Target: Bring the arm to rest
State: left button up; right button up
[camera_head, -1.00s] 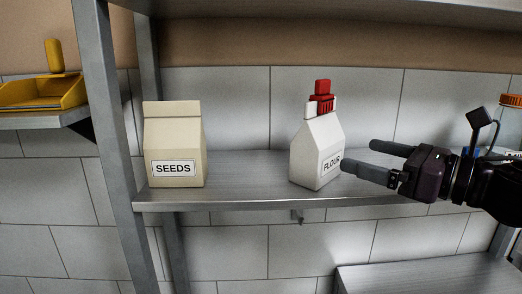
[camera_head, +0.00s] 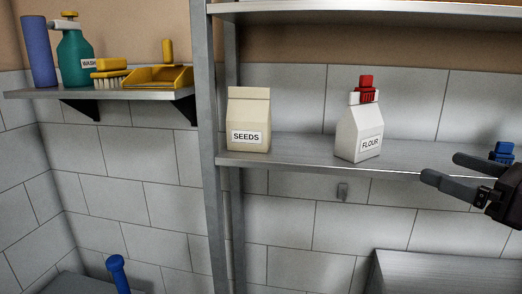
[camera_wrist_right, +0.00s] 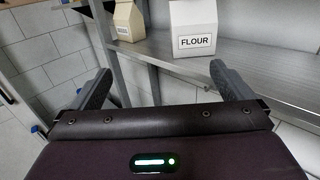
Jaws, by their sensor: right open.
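My right gripper (camera_head: 441,168) is at the right edge of the head view, open and empty, in front of the metal shelf and apart from the flour bag. The right wrist view shows its two fingers (camera_wrist_right: 158,85) spread wide with nothing between them. The white flour bag (camera_head: 359,134) stands upright on the shelf with a red clip (camera_head: 365,88) on its folded top. It also shows in the right wrist view (camera_wrist_right: 193,27). My left gripper is in neither view.
A tan seeds bag (camera_head: 248,117) stands on the metal shelf (camera_head: 300,150), left of the flour. A blue clip (camera_head: 503,152) is behind my right gripper. A side shelf (camera_head: 100,94) at left holds a green bottle (camera_head: 76,55), a brush and a yellow dustpan (camera_head: 160,76).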

jog(key=w+f+m+t+h, duration=0.1)
jog(key=w+f+m+h, duration=0.2)
jog(key=w+f+m, duration=0.4)
notch_tip(320, 180, down, 20)
jog(key=s+a+m+g+h, duration=0.2)
jog(key=m+h, duration=0.5)
jog(key=m, duration=1.1)
jog(key=s+a+f+m+g+y, duration=0.1)
jog(key=s+a+f+m+g, duration=0.45)
jog(key=s+f+m, duration=0.3)
jog(key=s+a+f+m+g, duration=0.5)
jog(key=s+f+m+g, duration=0.15)
jog(key=s+f, duration=0.25)
notch_tip(320, 180, down, 31)
jog(key=s, duration=0.2)
jog(key=s+d+f, duration=0.2)
jog(key=s+f, duration=0.6)
jog(key=s, duration=0.1)
jog(key=s+d+f+g, duration=0.1)
jog(key=s+d+f, duration=0.1)
jog(key=s+f, duration=0.7)
jog(key=shift+s+f+n+g, duration=0.15)
jog(key=shift+s+n+g, duration=0.15)
jog(key=shift+s, duration=0.1)
